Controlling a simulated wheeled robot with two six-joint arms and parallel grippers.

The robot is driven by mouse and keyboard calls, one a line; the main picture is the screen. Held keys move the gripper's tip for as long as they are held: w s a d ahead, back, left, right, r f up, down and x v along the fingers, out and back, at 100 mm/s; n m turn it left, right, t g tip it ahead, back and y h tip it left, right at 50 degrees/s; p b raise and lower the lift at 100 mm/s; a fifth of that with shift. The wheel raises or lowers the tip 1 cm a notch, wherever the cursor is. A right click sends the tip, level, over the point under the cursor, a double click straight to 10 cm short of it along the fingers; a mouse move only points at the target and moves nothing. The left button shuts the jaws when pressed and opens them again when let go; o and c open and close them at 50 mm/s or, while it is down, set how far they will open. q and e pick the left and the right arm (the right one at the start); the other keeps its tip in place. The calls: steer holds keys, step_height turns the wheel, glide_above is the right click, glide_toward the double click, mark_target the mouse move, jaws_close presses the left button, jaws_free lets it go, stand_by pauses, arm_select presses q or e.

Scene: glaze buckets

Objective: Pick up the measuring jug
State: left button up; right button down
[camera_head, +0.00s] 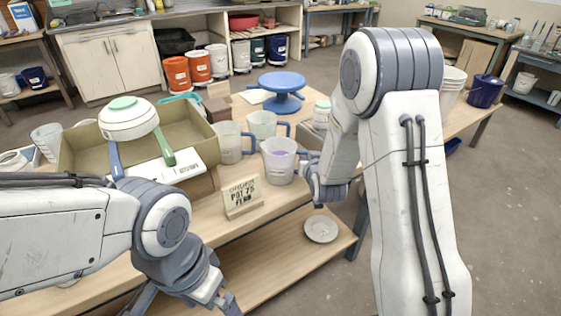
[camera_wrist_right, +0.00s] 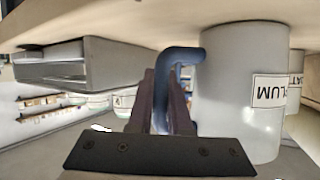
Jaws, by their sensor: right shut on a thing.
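The measuring jug (camera_head: 280,167) is a pale grey cup with purple glaze inside, near the table's front right edge. In the right wrist view, which is upside down, the jug (camera_wrist_right: 235,125) carries a label reading PLUM. Its blue-grey handle (camera_wrist_right: 183,56) runs between the fingers of my right gripper (camera_wrist_right: 167,85). The right gripper (camera_head: 312,178) is shut on that handle, beside the jug's right side. The jug looks upright; I cannot tell whether its base touches the table. My left gripper (camera_head: 190,303) is low in the head view, partly cut off and away from the jug.
Two similar jugs (camera_head: 230,143) (camera_head: 263,124) stand close behind the held one. A wooden sign (camera_head: 241,197) stands to its front left, and an olive tray (camera_head: 85,150) lies further left. A blue turntable (camera_head: 282,82) is behind. A grey bowl (camera_head: 320,229) sits on the lower shelf.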

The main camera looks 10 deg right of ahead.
steer(key=shift+r, duration=0.3)
stand_by(0.6)
steer(key=shift+r, duration=0.75)
steer(key=s+d+r+p, duration=0.1)
steer(key=s+d+r, duration=0.4)
steer(key=d+r, duration=0.4)
steer(key=shift+d+p, duration=0.3)
steer(key=shift+d, duration=0.4)
stand_by(1.0)
